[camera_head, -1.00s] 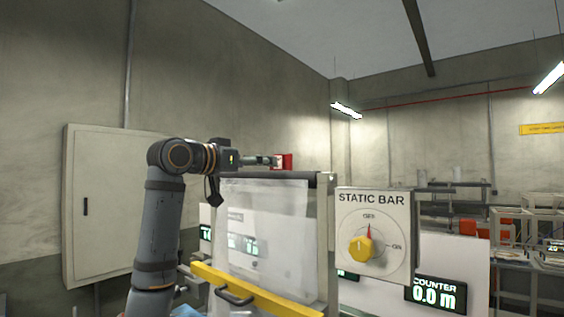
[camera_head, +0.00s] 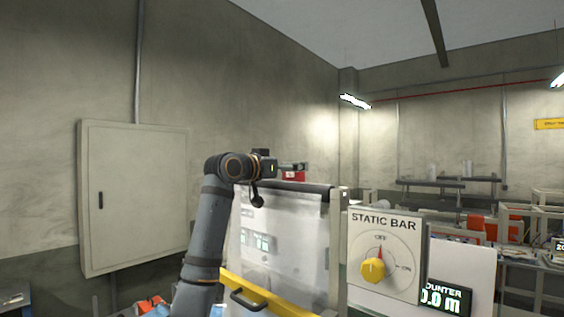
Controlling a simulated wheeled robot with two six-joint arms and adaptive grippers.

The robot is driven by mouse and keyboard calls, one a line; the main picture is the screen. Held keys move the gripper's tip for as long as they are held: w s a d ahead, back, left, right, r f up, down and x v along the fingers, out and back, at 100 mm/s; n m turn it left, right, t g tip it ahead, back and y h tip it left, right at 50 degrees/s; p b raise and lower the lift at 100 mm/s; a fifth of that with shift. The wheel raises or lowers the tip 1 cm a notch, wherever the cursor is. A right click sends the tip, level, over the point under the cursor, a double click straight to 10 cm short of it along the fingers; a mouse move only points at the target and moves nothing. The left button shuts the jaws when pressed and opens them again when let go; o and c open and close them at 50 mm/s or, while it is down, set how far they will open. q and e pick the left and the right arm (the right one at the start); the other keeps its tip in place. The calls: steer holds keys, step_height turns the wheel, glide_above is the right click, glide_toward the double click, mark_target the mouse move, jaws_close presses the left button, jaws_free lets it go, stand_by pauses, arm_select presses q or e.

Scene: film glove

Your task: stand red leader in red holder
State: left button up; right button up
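My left gripper (camera_head: 298,167) reaches in from the left, above the top bar of the film frame. Its fingers point right and look small; I cannot tell whether they are open or shut. A small red block with a white patch (camera_head: 293,176) shows just below and behind the fingers. I cannot tell whether it is the red holder, or whether the gripper touches it. No red leader can be made out for certain. An orange-red item (camera_head: 150,304) lies low at the left, cut by the picture edge. My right gripper is out of view.
A clear film sheet (camera_head: 285,235) hangs below a dark roller, with a yellow bar (camera_head: 265,297) across its bottom. A STATIC BAR panel (camera_head: 385,255) with a yellow knob and a counter display (camera_head: 447,298) stand at right. A grey wall cabinet (camera_head: 140,200) is at left.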

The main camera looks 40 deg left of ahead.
arm_select(q)
steer(key=shift+w+f, duration=0.15)
steer(key=shift+w, duration=0.05)
steer(key=c, duration=1.2)
steer(key=shift+s+r+p, duration=0.1)
steer(key=shift+r+p, duration=0.3)
steer(key=shift+r, duration=0.1)
steer(key=shift+r, duration=0.1)
steer(key=shift+r, duration=2.4)
step_height(320, 180, up, 3)
